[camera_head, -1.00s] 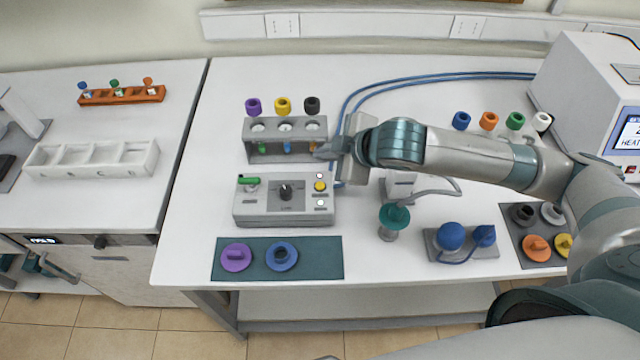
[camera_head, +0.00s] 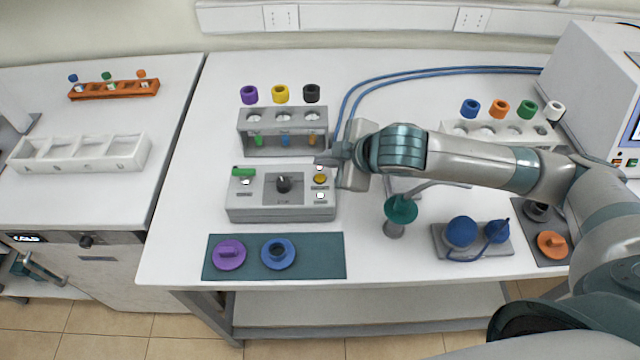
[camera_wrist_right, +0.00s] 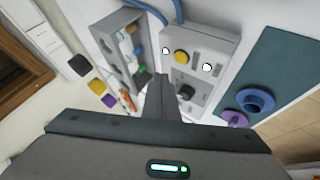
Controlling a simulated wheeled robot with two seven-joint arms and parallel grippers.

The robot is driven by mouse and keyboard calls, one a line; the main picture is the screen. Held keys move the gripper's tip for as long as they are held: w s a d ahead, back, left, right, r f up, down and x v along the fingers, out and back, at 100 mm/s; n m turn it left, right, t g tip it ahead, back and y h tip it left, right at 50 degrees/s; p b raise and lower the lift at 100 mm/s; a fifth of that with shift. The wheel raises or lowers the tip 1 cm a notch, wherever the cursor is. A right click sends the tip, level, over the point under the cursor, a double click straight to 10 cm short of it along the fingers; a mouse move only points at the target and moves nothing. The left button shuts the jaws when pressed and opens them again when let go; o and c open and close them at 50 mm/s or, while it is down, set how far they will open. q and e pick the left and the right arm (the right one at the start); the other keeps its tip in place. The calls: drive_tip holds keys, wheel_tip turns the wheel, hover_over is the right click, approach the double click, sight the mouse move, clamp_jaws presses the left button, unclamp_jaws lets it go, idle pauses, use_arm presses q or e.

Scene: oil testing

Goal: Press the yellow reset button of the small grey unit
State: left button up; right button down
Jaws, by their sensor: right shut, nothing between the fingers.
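The small grey unit (camera_head: 283,206) stands on the middle table, with a black knob in its centre and a green lever at its left. Its yellow reset button (camera_head: 320,179) is at the right of its top face, between two white lamps. The button also shows in the right wrist view (camera_wrist_right: 181,57). My right gripper (camera_head: 322,160) is shut and empty, its fingertips a little behind the button and apparently above the unit's rear right edge. In the right wrist view the shut fingers (camera_wrist_right: 158,82) are left of and below the button. My left gripper is not in view.
A grey rack (camera_head: 242,146) with small vials stands right behind the unit, close to my fingers. A teal mat (camera_head: 325,257) with purple and blue caps lies in front. A green-topped stand (camera_head: 400,210) is at the right. Blue hoses (camera_head: 440,70) run behind my arm.

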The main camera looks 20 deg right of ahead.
drive_tip(key=shift+f+b, duration=0.35)
drive_tip(key=shift+f, duration=1)
drive_tip(key=shift+f, duration=0.85)
idle(1.8)
drive_tip(key=shift+r, duration=0.1)
idle(0.3)
drive_tip(key=shift+r+p, duration=0.75)
drive_tip(key=shift+p, duration=0.45)
wheel_tip(320, 180, up, 5)
drive_tip(key=p, duration=0.5)
drive_tip(key=shift+s, duration=0.1)
idle(0.6)
